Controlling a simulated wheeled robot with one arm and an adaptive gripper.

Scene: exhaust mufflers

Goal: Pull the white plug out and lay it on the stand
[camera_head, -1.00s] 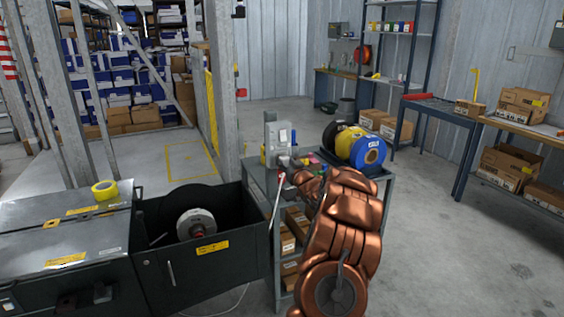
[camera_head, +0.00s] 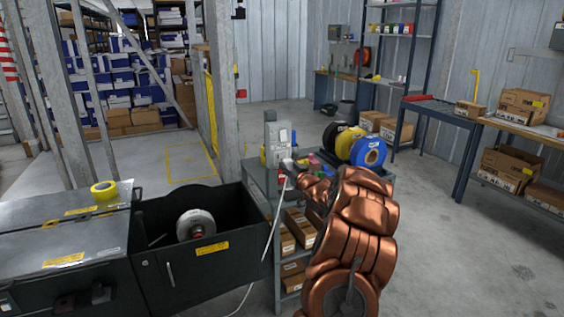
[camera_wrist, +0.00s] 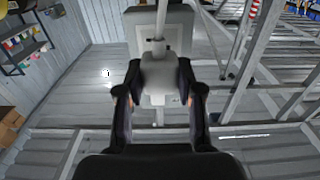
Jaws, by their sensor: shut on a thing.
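The white plug (camera_wrist: 160,72) sits between the fingers of my gripper (camera_wrist: 160,98) in the wrist view, and the gripper is shut on it. A pale cable runs from the plug; in the head view the white cable (camera_head: 267,245) hangs down in front of the stand. The grey socket box (camera_head: 278,134) stands upright on the grey metal stand (camera_head: 262,180); it also shows behind the plug in the wrist view (camera_wrist: 138,34). In the head view my gripper (camera_head: 288,167) is just in front of the box. Whether the plug still touches the socket cannot be told.
Black, yellow and blue spools (camera_head: 368,152) stand at the stand's back right. Small coloured items lie on its top; cardboard boxes (camera_head: 300,228) fill its shelves. An open dark bin (camera_head: 205,260) with a reel is at left.

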